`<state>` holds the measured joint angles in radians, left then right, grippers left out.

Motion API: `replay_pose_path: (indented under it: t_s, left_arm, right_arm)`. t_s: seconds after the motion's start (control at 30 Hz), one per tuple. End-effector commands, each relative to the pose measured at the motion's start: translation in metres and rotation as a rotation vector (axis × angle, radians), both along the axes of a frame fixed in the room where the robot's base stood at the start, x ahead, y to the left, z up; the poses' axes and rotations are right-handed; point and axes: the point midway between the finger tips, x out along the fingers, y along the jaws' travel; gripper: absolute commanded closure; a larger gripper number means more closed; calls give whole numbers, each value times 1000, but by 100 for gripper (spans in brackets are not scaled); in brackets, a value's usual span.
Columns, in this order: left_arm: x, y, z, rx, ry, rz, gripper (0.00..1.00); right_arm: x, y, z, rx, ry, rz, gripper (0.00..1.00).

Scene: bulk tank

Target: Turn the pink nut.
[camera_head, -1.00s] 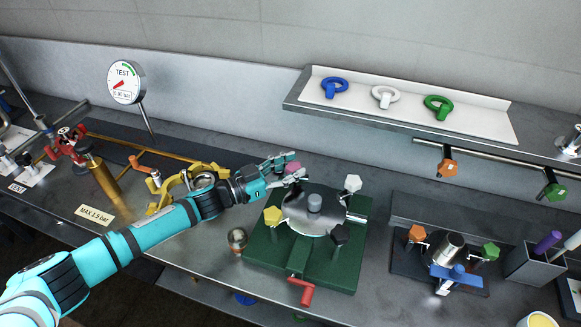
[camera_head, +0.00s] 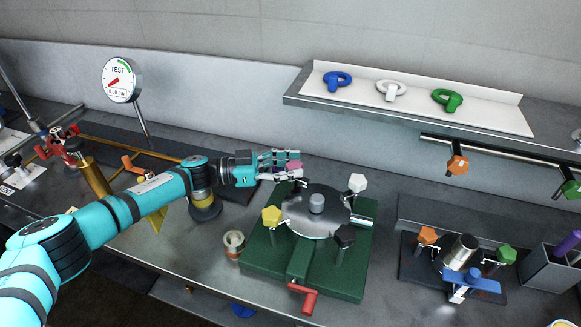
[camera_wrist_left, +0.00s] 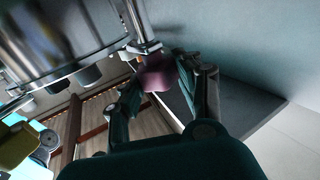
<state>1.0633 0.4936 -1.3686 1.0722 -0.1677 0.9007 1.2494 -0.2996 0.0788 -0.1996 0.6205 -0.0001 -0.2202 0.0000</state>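The pink nut (camera_head: 295,166) sits at the back left of the round steel lid (camera_head: 313,212) on the green base (camera_head: 262,250). My left gripper (camera_head: 289,166) reaches it from the left, one finger on each side. In the left wrist view, the pink nut (camera_wrist_left: 157,73) is between the two fingertips (camera_wrist_left: 158,68), which close in on its sides and seem to touch it. The lid's metal rim fills the upper left there. My right gripper is not in view.
A red handle (camera_head: 303,297) is at the green base's front. A small round container (camera_head: 234,242) stands left of the base. A shelf (camera_head: 400,118) with blue, white and green ring bolts hangs behind. A pressure gauge (camera_head: 122,79) stands at the back left.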

Motion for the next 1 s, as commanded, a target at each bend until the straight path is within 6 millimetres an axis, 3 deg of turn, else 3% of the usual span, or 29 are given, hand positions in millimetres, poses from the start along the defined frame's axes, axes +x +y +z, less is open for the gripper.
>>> replay_pose_path:
  t_s: [0.03, 0.17, 0.47, 1.0]
  left_arm:
    - [0, 0, 0, 0, 0, 1, 57]
    - [0, 0, 0, 0, 0, 1, 42]
    - [0, 0, 3, -1, -2, 1, 42]
    - [0, 0, 90, -1, -3, 0, 42]
  right_arm:
    - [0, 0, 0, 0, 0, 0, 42]
    - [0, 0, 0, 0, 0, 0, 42]
    - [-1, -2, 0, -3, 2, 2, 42]
    - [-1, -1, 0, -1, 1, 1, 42]
